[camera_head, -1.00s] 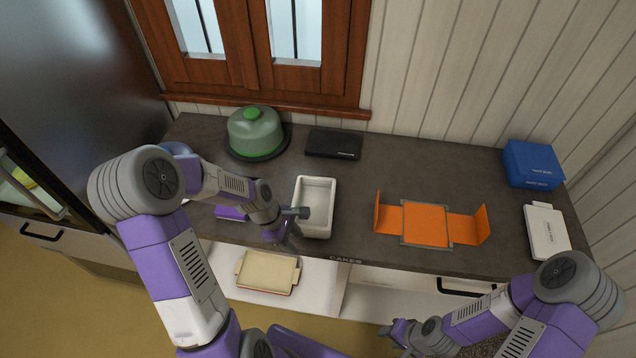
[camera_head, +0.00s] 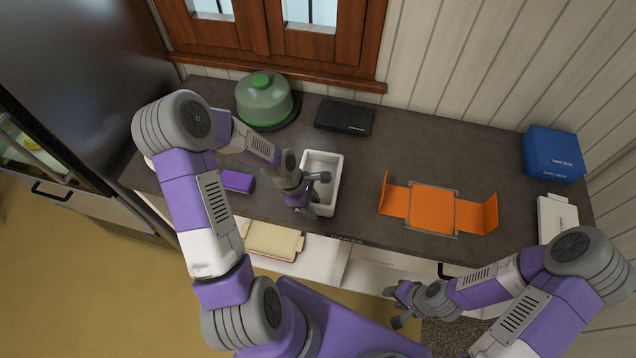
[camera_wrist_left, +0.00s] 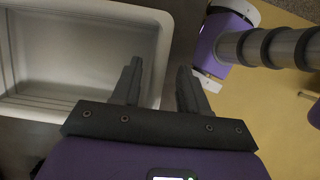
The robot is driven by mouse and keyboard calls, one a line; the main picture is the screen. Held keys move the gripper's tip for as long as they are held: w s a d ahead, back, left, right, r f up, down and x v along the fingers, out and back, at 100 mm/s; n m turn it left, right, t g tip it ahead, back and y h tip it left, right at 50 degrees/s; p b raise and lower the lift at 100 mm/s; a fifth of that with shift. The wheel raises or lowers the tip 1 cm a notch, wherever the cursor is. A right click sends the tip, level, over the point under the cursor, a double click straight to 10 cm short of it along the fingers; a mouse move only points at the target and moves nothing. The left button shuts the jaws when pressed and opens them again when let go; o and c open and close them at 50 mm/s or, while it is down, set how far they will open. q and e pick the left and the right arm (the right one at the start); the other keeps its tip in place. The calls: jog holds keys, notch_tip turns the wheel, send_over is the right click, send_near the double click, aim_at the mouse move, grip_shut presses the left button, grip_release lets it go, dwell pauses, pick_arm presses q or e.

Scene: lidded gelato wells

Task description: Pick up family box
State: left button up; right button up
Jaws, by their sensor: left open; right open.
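A blue box (camera_head: 553,155) with small white print stands at the back right of the counter in the head view. A white labelled box (camera_head: 556,217) lies in front of it, and a black labelled box (camera_head: 344,116) lies at the back. The labels are too small to read, so I cannot tell which is the family box. My left gripper (camera_head: 319,190) is open and empty at the white tub (camera_head: 323,163); the left wrist view shows its fingers (camera_wrist_left: 158,88) beside the tub's rim (camera_wrist_left: 165,50). My right gripper (camera_head: 393,306) is open and empty in front of the counter, far from the blue box.
An orange unfolded carton (camera_head: 432,210) lies on the counter right of the tub. A green dome (camera_head: 264,99) stands at the back left. A purple block (camera_head: 238,181) lies left of the tub. A cream-topped tray (camera_head: 273,241) sits below the counter's front edge.

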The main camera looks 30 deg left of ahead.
pick_arm(q)
jog(key=shift+w, duration=0.2)
jog(key=shift+f, duration=0.3)
dwell(0.4)
grip_shut()
